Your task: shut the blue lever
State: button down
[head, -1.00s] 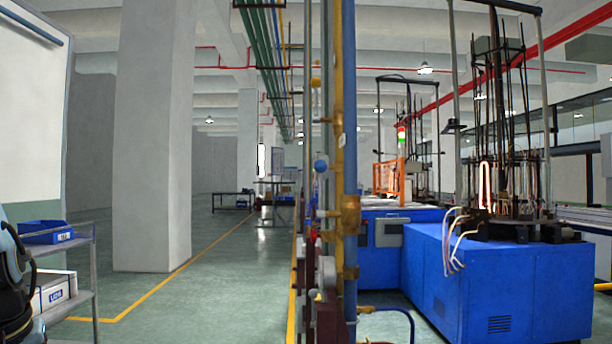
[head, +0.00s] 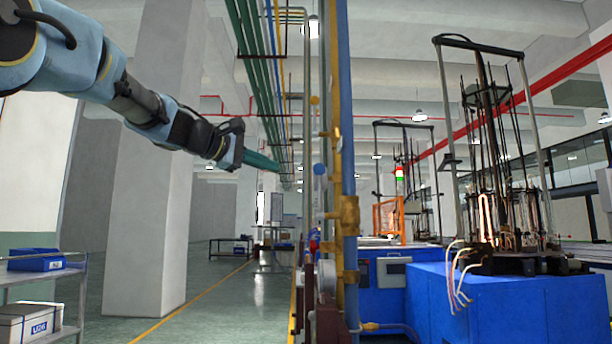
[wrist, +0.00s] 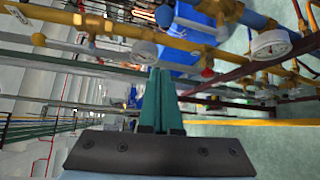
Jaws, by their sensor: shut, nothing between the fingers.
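A small round blue part (head: 320,169), possibly the blue lever seen end-on, sits beside the upright yellow pipe in the head view. A dark blue knob-like part (wrist: 165,15) shows near the top of the wrist view. I cannot tell for certain whether either is the lever or how it is turned. My gripper (head: 268,163) is raised at upper left in the head view, pointing right towards the pipes. In the wrist view its two green fingers (wrist: 160,85) lie together with nothing between them. No contact with the pipes is visible.
A yellow pipe (head: 349,215) and a thick blue pipe (head: 348,120) stand upright in front. Dial gauges (wrist: 271,44) sit along the pipework. Blue machines (head: 490,305) stand at right. A shelf (head: 35,276) with bins stands at left. Open floor (head: 225,310) lies between.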

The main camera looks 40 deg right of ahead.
jog(key=p, duration=0.3)
send_over(319, 191)
jog(key=w+a, duration=0.1)
jog(key=w, duration=0.2)
jog(key=shift+a+f, duration=0.2)
jog(key=shift+f, duration=0.2)
jog(key=shift+f+b, duration=0.1)
jog(key=shift+b, duration=0.3)
jog(key=shift+s+a+b, duration=0.15)
jog(key=shift+b, duration=0.7)
